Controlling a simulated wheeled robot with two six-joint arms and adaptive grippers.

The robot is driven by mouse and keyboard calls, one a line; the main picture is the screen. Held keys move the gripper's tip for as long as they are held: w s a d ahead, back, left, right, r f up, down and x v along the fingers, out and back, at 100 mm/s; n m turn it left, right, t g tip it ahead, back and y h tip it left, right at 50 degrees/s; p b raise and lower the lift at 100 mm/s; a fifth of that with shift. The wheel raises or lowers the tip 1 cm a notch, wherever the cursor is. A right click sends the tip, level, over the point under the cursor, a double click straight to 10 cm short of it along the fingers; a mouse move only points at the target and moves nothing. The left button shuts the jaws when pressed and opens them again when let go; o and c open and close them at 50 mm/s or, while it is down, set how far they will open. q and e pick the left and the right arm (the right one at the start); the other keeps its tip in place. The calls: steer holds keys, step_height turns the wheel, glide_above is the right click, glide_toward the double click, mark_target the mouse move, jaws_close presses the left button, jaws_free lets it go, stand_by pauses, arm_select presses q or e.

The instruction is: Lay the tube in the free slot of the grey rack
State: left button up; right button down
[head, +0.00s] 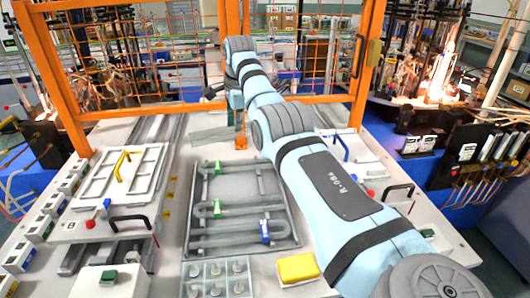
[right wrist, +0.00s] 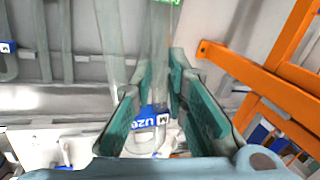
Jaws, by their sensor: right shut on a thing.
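My right arm reaches from the lower right to the far side of the bench in the head view, and its gripper (head: 220,89) is small and partly hidden there. In the right wrist view my right gripper (right wrist: 155,78) is shut on a clear glass tube (right wrist: 158,45). The tube has a blue and white label and a green mark near the top edge. A grey rack (head: 238,187) lies on the bench in front of the gripper. It holds bent grey tubes with green and blue tags. The free slot cannot be told clearly. My left gripper is out of view.
An orange post and mesh fence (head: 165,75) stands behind the bench. A white panel with a yellow handle (head: 122,163) is left of the rack. A grey block with round studs (head: 215,279) and a yellow pad (head: 298,268) are in front.

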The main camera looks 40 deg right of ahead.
mark_target(238, 182)
steer(key=f+b, duration=0.1)
steer(key=f, duration=0.3)
steer(key=a+f+m+b, duration=0.1)
steer(key=f, duration=0.4)
steer(key=s+a+f+m+b, duration=0.1)
steer(key=f, duration=0.3)
steer(key=shift+f+g+h, duration=0.15)
steer(key=shift+g+h, duration=0.15)
steer(key=shift+s+f+b, duration=0.15)
steer(key=shift+f+b, duration=0.15)
steer(key=shift+b, duration=0.35)
steer(key=shift+s+f+b, duration=0.1)
steer(key=shift+f+b, duration=0.6)
steer(key=shift+b, duration=0.2)
steer(key=shift+x, duration=1.05)
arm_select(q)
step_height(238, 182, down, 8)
arm_select(e)
steer(key=shift+s+a, duration=0.1)
steer(key=shift+a, duration=0.15)
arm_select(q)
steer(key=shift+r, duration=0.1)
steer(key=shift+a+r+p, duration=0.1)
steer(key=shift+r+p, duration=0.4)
arm_select(e)
steer(key=shift+f, duration=0.2)
steer(key=c, duration=1.5)
jaws_free()
